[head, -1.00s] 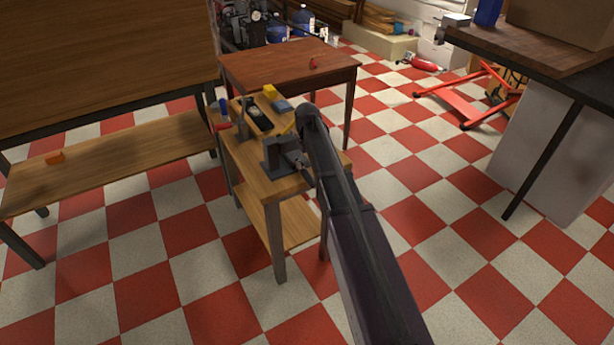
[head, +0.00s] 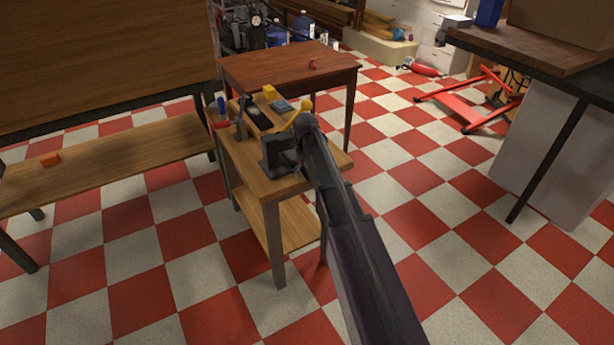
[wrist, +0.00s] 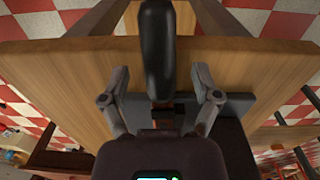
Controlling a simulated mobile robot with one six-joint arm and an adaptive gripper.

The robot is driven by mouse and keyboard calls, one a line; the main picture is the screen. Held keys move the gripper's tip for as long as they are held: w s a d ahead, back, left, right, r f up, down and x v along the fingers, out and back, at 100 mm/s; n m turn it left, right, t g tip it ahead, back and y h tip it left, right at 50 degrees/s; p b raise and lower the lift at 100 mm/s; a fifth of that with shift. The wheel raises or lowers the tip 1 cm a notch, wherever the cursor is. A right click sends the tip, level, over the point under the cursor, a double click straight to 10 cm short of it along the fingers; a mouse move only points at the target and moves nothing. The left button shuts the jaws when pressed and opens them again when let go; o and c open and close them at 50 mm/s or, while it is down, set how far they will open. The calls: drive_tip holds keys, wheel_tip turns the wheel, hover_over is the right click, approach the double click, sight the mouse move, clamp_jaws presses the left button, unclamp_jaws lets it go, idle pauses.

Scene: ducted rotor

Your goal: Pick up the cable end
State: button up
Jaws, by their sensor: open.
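In the wrist view my gripper (wrist: 160,88) is open, its two grey fingers apart over the wooden top of a small bench. A long black rounded piece (wrist: 158,45) runs down between the fingers, with a thinner dark part below it. I cannot tell for sure whether it is the cable end, or whether the fingers touch it. In the head view my arm reaches the small bench (head: 268,188) and hides most of my gripper. A dark grey block-like fixture (head: 277,155) stands on the bench, just left of the arm's tip.
The bench also holds a yellow block (head: 269,92), a blue-grey piece (head: 282,105) and a yellow tool-like item (head: 297,115) behind my arm. A reddish table (head: 290,66) stands behind.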

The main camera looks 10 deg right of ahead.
sight(306, 170)
idle(0.4)
clamp_jaws()
drive_tip(key=shift+r, duration=0.2)
wheel_tip(306, 170, up, 4)
drive_tip(key=p, duration=0.4)
drive_tip(key=shift+f, duration=0.2)
drive_tip(key=s+r+p, duration=0.1)
drive_tip(key=s, duration=1.5)
drive_tip(key=shift+a, duration=0.1)
